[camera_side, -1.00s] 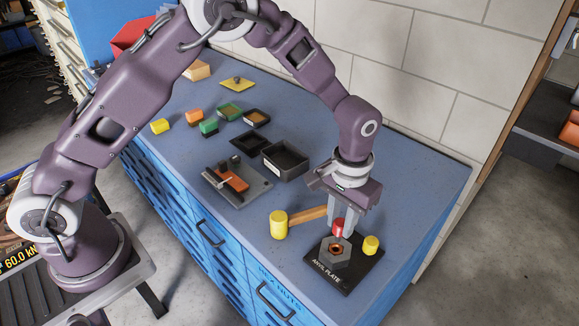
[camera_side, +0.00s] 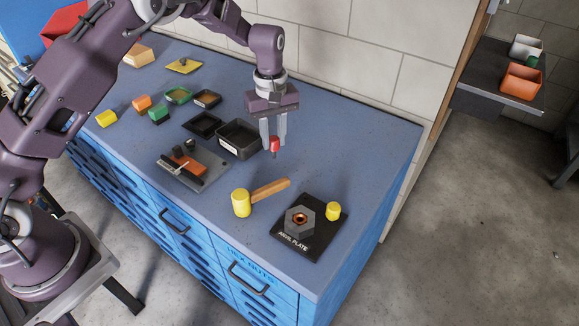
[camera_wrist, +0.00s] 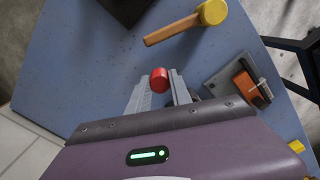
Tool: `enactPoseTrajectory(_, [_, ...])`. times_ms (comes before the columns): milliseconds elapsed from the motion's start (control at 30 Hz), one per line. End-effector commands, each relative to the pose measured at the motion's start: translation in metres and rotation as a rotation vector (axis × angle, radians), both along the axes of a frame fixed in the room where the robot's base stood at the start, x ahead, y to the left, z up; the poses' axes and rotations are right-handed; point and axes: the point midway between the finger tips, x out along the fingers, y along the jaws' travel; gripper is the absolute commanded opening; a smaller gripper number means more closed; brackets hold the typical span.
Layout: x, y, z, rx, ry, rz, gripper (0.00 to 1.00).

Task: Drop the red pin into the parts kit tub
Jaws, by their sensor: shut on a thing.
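The red pin (camera_side: 274,145) is held between the fingertips of my gripper (camera_side: 274,141), which is shut on it, above the blue bench top. In the wrist view the red pin (camera_wrist: 159,80) shows as a red round end between the grey fingers. A black open tub with a small white label (camera_side: 243,153), which looks like the parts kit tub, stands just left of my gripper in the side view. The pin appears to hang beside its right end, not over its opening. The tub does not show clearly in the wrist view.
A yellow-headed mallet (camera_side: 241,203) lies in front of my gripper. The black anvil plate (camera_side: 318,243) bears a hex nut (camera_side: 300,221) and a yellow cylinder (camera_side: 333,211). Bench right of the gripper is clear.

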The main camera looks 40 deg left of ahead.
Motion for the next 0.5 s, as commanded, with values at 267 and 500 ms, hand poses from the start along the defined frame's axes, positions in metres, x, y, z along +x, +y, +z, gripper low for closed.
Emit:
enactPoseTrajectory(267, [0.045,0.131,0.025,0.003,-0.001,0.784,0.0])
enactPoseTrajectory(500, [0.052,0.172,0.036,0.0,0.001,1.053,0.0])
